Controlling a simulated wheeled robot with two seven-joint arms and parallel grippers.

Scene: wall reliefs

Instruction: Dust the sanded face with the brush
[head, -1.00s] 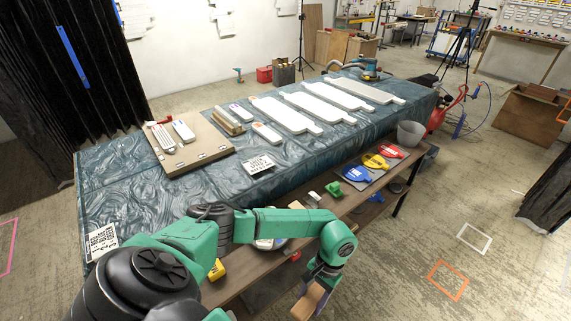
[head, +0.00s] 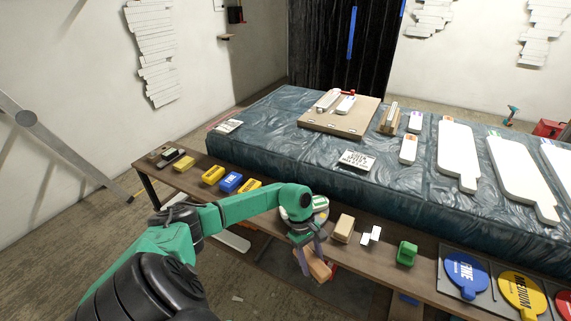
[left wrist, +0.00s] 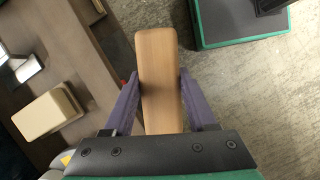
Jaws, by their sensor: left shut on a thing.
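My left gripper (head: 308,255) hangs in front of the side bench, fingers pointing down. It is shut on a wooden block-shaped handle (head: 319,268), likely the brush; in the left wrist view this pale wood piece (left wrist: 160,75) lies between the purple fingers. No bristles show. White pieces lie on the blue-covered table (head: 270,145): a long one (head: 328,99) and a shorter one (head: 346,104) on a tan board (head: 318,120), and large paddle-shaped panels (head: 457,153) at right. I cannot tell which face is sanded. My right gripper is not in view.
The narrow wooden bench (head: 385,268) runs along the table's near side. It carries a tan block (head: 343,228), a green item (head: 407,254), yellow and blue blocks (head: 231,182), and coloured discs (head: 465,273). A grey stand (head: 60,145) leans at left.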

